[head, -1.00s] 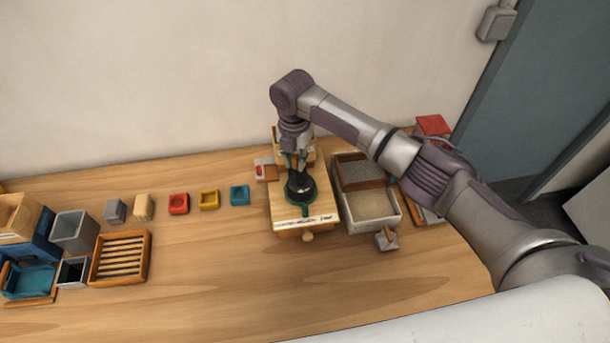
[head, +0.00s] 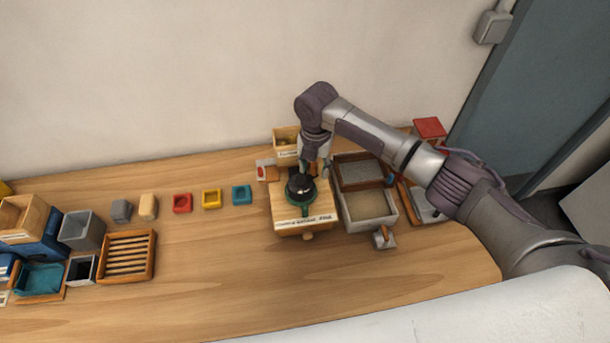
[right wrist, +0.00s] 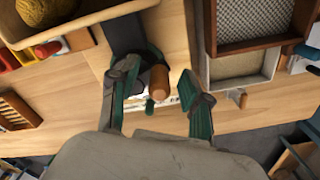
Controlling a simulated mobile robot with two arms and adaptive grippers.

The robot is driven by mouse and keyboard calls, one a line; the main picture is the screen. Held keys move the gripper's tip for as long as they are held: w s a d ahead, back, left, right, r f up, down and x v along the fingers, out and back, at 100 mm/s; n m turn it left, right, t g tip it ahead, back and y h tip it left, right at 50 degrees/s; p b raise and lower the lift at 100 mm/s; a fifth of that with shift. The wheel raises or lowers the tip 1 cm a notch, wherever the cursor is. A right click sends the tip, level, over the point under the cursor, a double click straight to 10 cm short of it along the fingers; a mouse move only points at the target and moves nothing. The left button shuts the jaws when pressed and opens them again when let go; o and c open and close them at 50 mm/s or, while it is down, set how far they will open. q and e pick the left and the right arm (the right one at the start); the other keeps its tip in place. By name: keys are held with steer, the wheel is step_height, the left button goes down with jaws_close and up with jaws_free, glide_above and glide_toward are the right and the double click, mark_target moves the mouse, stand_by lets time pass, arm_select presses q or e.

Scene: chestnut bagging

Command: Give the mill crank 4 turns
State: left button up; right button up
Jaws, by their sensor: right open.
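The mill (head: 299,187) has a black top and a green ring on a labelled light wooden base (head: 305,218), standing on the table. My right gripper (head: 317,169) is at the mill's back right, pointing down, with its jaws apart. In the right wrist view a brown wooden crank knob (right wrist: 159,82) shows between the two green fingers, nearer the left one. I cannot tell whether a finger touches it. The crank arm cannot be made out in the head view. My left gripper is not in view.
A grey-walled tray (head: 371,222) with a mesh-bottomed wooden frame (head: 361,170) stands right of the mill. A wooden box (head: 286,140) stands behind it. Small coloured blocks and a slatted tray (head: 127,257) lie left. The table front is clear.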

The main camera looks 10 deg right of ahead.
steer(key=shift+r, duration=3.75)
jaws_close()
steer(key=shift+a, duration=0.1)
